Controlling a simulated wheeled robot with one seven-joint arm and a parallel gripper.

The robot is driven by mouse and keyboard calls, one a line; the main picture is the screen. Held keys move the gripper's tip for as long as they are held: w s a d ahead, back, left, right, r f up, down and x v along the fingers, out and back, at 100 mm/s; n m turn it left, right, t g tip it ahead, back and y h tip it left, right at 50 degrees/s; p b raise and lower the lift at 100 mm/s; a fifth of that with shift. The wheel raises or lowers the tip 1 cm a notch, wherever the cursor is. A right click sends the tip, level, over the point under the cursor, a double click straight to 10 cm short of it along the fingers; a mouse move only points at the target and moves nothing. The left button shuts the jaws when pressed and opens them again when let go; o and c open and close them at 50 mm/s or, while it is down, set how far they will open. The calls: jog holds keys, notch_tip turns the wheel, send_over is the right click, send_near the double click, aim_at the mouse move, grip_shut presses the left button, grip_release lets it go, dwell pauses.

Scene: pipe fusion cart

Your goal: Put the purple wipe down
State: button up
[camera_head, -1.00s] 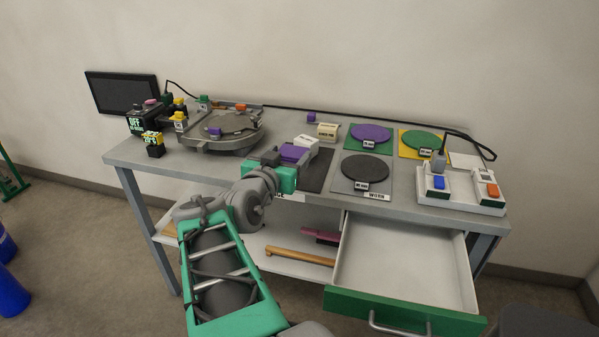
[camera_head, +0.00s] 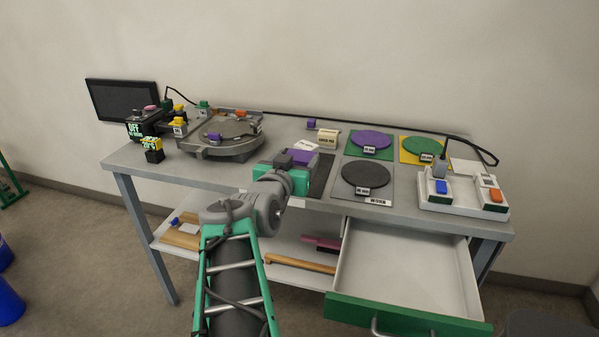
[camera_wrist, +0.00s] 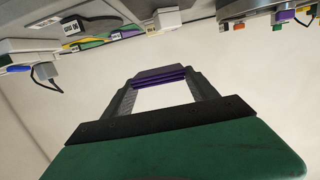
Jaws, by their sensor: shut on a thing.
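The purple wipe (camera_head: 301,156) is a small folded purple piece at the end of my gripper (camera_head: 291,163), over the front middle of the cart top. In the wrist view the wipe (camera_wrist: 159,73) spans the tips of my gripper's two fingers (camera_wrist: 160,80), which are shut on it. A dark mat (camera_head: 322,176) lies just right of the gripper in the head view. Whether the wipe touches the mat or the cart top cannot be told, since the gripper hides its lower side.
A round grey fixture (camera_head: 222,148) stands left of the gripper. A white labelled block (camera_head: 308,145) is just behind the wipe. A dark disc (camera_head: 366,173), a purple disc (camera_head: 371,140) and a green disc (camera_head: 423,145) lie to the right. An open drawer (camera_head: 405,270) juts out in front.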

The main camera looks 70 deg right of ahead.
jog(key=w+d+f, duration=0.1)
jog(key=d, duration=0.2)
jog(key=w+d+f, duration=0.1)
jog(key=d+f, duration=0.1)
jog(key=d, duration=0.1)
jog(key=w+d+f, duration=0.2)
jog(key=shift+d+f, duration=0.1)
jog(key=shift+d, duration=0.3)
jog(key=d+f, duration=0.1)
jog(key=w+d+f, duration=0.1)
jog(key=f, duration=0.1)
jog(key=w+d+f, duration=0.1)
jog(key=shift+d+f, duration=0.3)
jog(key=shift+f, duration=0.1)
notch_tip(320, 180, down, 3)
jog(key=shift+d+r, duration=0.1)
jog(key=shift+r, duration=0.05)
jog(key=shift+f+b, duration=0.45)
jog(key=o, duration=1.3)
jog(key=shift+r, duration=0.1)
